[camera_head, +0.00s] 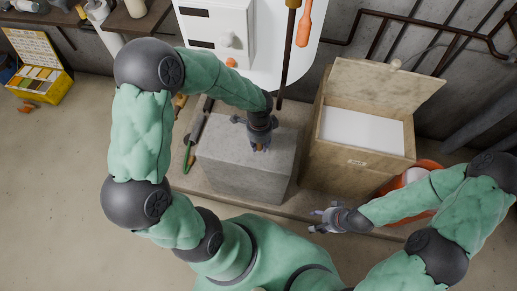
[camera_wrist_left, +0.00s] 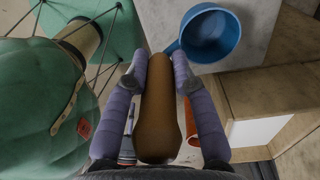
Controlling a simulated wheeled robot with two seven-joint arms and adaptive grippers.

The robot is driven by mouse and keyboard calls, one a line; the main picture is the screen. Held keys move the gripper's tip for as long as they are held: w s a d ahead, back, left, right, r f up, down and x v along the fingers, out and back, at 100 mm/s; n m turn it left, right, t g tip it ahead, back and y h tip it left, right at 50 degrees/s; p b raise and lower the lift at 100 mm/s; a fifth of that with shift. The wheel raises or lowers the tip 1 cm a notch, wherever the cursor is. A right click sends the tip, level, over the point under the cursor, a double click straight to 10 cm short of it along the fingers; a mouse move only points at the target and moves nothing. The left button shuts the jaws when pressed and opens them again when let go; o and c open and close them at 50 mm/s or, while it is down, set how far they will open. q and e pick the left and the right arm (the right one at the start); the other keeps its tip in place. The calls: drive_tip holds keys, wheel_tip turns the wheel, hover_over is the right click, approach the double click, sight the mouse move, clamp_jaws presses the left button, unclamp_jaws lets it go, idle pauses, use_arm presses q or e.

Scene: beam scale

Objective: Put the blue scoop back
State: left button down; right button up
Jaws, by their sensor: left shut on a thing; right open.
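My left gripper (camera_head: 259,147) is over the grey stone block (camera_head: 235,178) and shut on a thick brown handle (camera_wrist_left: 158,110), which fills the space between its fingers in the left wrist view. The blue scoop (camera_wrist_left: 211,34) shows there as a round, hollow blue bowl beyond the fingertips, with a short blue neck running toward the far end of the brown handle. The exact join is not clear. In the head view the blue bowl is hidden, seemingly by my left arm. My right gripper (camera_head: 325,220) is open and empty, in front of the wooden box.
An open wooden box (camera_head: 345,170) with a white inside stands right of the block. An orange bucket (camera_head: 425,165) is behind my right arm. A white cabinet (camera_head: 225,35) is behind. A green-handled tool (camera_head: 190,158) lies left of the block. A yellow case (camera_head: 42,85) lies far left.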

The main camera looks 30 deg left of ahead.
use_arm(q)
drive_tip(key=shift+w+a+f, duration=0.1)
drive_tip(key=shift+a+f, duration=0.1)
drive_tip(key=shift+f, duration=0.1)
drive_tip(key=shift+w+a+f+b, duration=0.1)
drive_tip(key=shift+f+b, duration=1.1)
drive_tip(key=shift+f, duration=0.45)
drive_tip(key=shift+f, duration=0.1)
drive_tip(key=c, duration=1)
unclamp_jaws()
wheel_tip(320, 180, up, 12)
drive_tip(key=p, duration=0.5)
drive_tip(key=shift+w+a+p, duration=0.1)
drive_tip(key=shift+p, duration=0.3)
